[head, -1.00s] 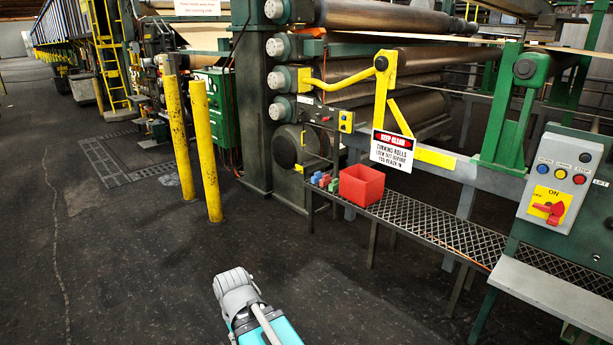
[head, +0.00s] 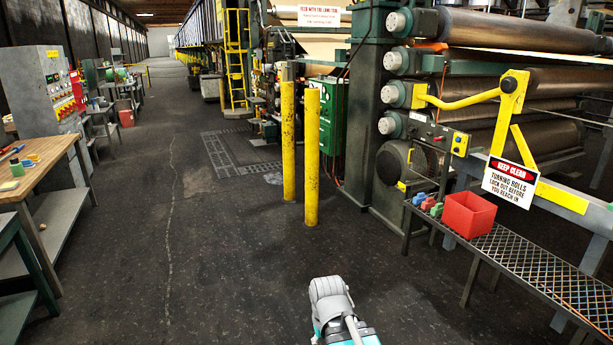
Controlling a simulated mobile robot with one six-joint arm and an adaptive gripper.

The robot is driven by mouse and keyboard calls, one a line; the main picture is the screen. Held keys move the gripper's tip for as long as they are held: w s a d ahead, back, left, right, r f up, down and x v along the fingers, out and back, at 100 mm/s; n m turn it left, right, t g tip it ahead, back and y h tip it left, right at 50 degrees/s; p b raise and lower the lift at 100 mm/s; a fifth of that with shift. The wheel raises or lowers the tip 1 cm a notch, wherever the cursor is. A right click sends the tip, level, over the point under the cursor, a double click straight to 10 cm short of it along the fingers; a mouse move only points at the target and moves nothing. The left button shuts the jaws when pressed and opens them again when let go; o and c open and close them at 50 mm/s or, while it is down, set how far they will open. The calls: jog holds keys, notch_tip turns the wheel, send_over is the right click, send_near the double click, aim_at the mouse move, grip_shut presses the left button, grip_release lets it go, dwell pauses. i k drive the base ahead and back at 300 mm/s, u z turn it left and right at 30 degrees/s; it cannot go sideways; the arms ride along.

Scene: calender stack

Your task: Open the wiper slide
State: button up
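The calender stack, with its large metal rolls (head: 500,65), stands at the right in the head view. Grey round roll ends line its dark post (head: 372,100). A grey control strip with a yellow box (head: 460,144) sits low on its near side. I cannot tell for sure which part is the wiper slide. Part of my grey and teal arm (head: 335,310) shows at the bottom, over bare floor and apart from the machine. My gripper's fingers are not in view.
A red bin (head: 467,214) and small coloured blocks stand on a mesh shelf (head: 535,260) below the rolls. Two yellow posts (head: 312,155) rise from the floor. A wooden bench (head: 42,165) and control cabinet (head: 50,90) stand left. The middle floor is clear.

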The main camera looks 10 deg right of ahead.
aim_at(402, 186)
jog(key=z, duration=0.25)
jog(key=i, duration=0.65)
jog(key=z, duration=0.65)
jog(key=i, duration=0.95)
jog(key=z, duration=0.5)
jog(key=i, duration=1.95)
jog(key=u, duration=0.65)
jog(key=i, duration=1.05)
jog(key=u, duration=0.4)
jog(key=k, duration=0.65)
